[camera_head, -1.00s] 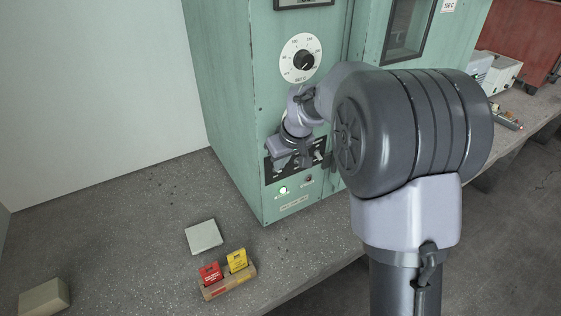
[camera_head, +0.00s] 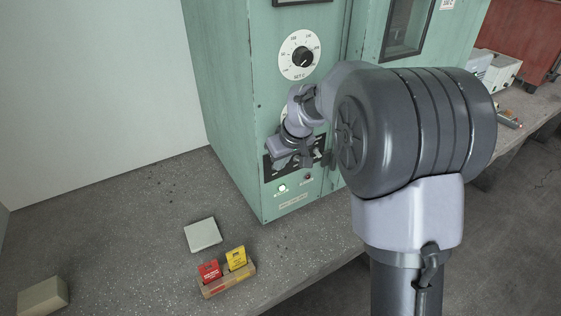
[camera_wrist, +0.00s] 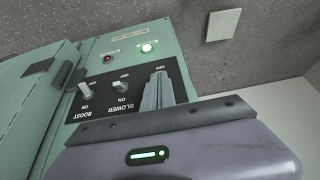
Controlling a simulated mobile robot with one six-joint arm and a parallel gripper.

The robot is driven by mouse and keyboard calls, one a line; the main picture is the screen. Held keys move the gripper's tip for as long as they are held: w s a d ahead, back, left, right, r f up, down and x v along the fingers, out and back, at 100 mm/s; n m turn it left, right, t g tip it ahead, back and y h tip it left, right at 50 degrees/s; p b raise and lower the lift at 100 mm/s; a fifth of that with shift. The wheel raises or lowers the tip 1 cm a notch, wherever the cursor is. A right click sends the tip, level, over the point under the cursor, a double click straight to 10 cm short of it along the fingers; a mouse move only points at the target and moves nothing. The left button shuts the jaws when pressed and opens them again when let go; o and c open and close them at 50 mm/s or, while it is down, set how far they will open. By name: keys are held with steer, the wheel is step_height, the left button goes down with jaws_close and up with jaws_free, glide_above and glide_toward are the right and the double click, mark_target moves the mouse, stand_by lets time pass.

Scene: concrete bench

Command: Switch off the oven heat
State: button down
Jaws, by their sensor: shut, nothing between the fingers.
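The green oven (camera_head: 225,90) stands on the bench with a round white set dial (camera_head: 301,55) on its front. Below the dial is a black switch panel (camera_wrist: 98,82). In the wrist view, the panel carries the boost switch (camera_wrist: 86,90) and the blower switch (camera_wrist: 121,87). My gripper (camera_wrist: 159,76) is shut and empty, its fingers over the panel beside the blower switch, near an OFF label. Any switch there is hidden behind the fingers; I cannot tell if they touch it. A green lamp (camera_wrist: 147,47) is lit; a red lamp (camera_wrist: 107,58) looks dark.
A pale square block (camera_head: 203,235) and a wooden holder (camera_head: 229,283) with a red card (camera_head: 209,271) and a yellow card (camera_head: 236,258) lie on the bench (camera_head: 130,220) before the oven. A beige block (camera_head: 42,297) is far left. White equipment (camera_head: 498,72) stands at right.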

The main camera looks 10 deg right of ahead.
steer(key=shift+s+f, duration=0.2)
steer(key=shift+s+d+f+b, duration=0.2)
steer(key=shift+s+f+b, duration=0.3)
steer(key=shift+b, duration=0.2)
steer(key=shift+w, duration=0.1)
steer(key=shift+r+p, duration=0.6)
steer(key=shift+r, duration=0.15)
